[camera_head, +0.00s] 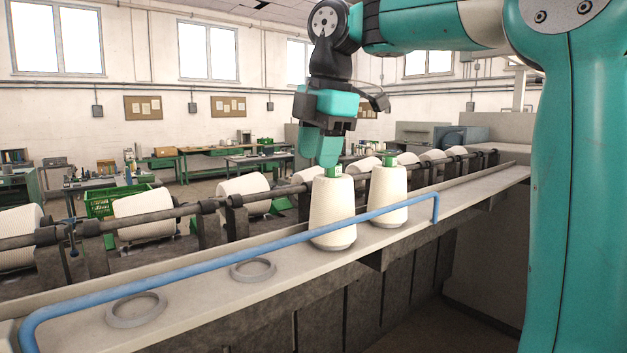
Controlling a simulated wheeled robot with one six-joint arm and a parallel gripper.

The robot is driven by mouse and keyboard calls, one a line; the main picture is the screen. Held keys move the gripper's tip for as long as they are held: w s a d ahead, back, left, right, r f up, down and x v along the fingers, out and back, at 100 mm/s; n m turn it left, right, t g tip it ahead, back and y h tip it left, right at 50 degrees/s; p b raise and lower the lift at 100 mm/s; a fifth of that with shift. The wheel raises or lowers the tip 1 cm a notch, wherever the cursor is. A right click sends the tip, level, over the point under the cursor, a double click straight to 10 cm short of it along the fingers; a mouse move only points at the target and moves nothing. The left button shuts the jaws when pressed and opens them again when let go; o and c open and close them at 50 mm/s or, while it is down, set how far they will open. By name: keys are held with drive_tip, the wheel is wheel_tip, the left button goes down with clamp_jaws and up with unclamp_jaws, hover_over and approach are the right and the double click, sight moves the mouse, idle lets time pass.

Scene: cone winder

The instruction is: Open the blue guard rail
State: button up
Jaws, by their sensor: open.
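The blue guard rail (240,254) is a long bent tube along the front of the machine's pale ledge. It runs from the lower left corner to a downturned end at the right. It passes in front of two cream yarn cones (331,208) (380,196) that stand upright on the ledge. My gripper (322,155) is open and points down over the top of the nearer cone, behind and above the rail. Its fingers overlap the cone's green tube top in the picture; I cannot tell whether they touch it. No part of my gripper is on the rail.
Two empty grey rings (136,309) (253,270) lie on the ledge left of the cones. Behind them runs a dark shaft (180,212) with several yarn packages (144,212). A green crate (103,202) stands at the left. The floor in front of the machine is dark.

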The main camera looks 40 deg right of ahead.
wheel_tip(320, 180, up, 2)
drive_tip(key=d+r, duration=0.1)
drive_tip(key=d, duration=0.1)
drive_tip(key=b, duration=0.8)
approach(314, 231)
drive_tip(key=f, duration=0.1)
drive_tip(key=shift+n, duration=0.4)
drive_tip(key=f, duration=0.2)
drive_tip(key=w+f, duration=0.1)
drive_tip(key=f, duration=0.2)
drive_tip(key=w+f, duration=0.1)
drive_tip(key=f, duration=0.1)
drive_tip(key=shift+a+f, duration=0.15)
drive_tip(key=shift+f, duration=0.15)
clamp_jaws()
